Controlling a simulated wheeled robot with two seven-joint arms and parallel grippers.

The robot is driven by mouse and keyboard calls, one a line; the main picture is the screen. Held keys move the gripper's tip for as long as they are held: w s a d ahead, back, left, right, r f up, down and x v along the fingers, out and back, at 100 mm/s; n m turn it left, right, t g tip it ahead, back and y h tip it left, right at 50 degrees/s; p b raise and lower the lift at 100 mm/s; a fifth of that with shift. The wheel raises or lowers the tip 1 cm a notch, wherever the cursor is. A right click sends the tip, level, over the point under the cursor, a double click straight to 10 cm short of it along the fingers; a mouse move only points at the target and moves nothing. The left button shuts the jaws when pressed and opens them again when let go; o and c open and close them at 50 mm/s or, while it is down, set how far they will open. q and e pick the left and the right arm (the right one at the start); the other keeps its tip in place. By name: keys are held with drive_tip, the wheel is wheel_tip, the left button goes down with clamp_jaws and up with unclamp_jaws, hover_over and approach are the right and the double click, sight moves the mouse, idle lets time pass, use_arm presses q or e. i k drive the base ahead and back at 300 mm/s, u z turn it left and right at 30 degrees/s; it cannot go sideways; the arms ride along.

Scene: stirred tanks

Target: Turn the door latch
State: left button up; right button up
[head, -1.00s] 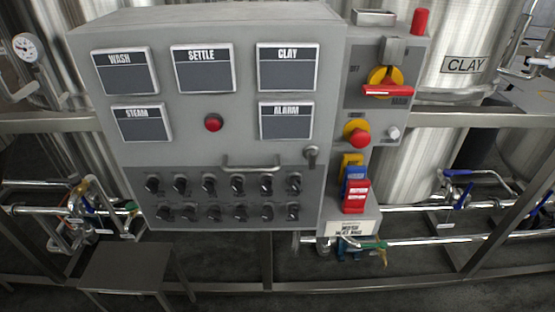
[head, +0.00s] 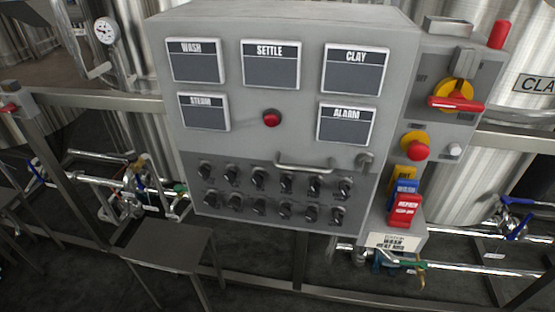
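The door latch (head: 365,161) is a small grey metal knob with a short lever, at the upper right of the dark lower door (head: 270,190) on the grey control cabinet. A horizontal bar handle (head: 304,167) sits to its left on the same door. The door looks closed, with rows of black knobs (head: 285,183) on it. Neither of my grippers is in the head view, and nothing touches the latch.
A side panel carries a red-handled rotary switch (head: 455,103), a red stop button (head: 418,152) and hanging tags (head: 405,210). A small metal table (head: 165,250) stands below left. Pipes with valves (head: 510,222) run at both sides.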

sight(365, 161)
drive_tip(key=z, duration=2.4)
drive_tip(key=k, duration=1.35)
drive_tip(key=u, duration=1.9)
drive_tip(key=i, duration=0.5)
drive_tip(key=z, duration=0.05)
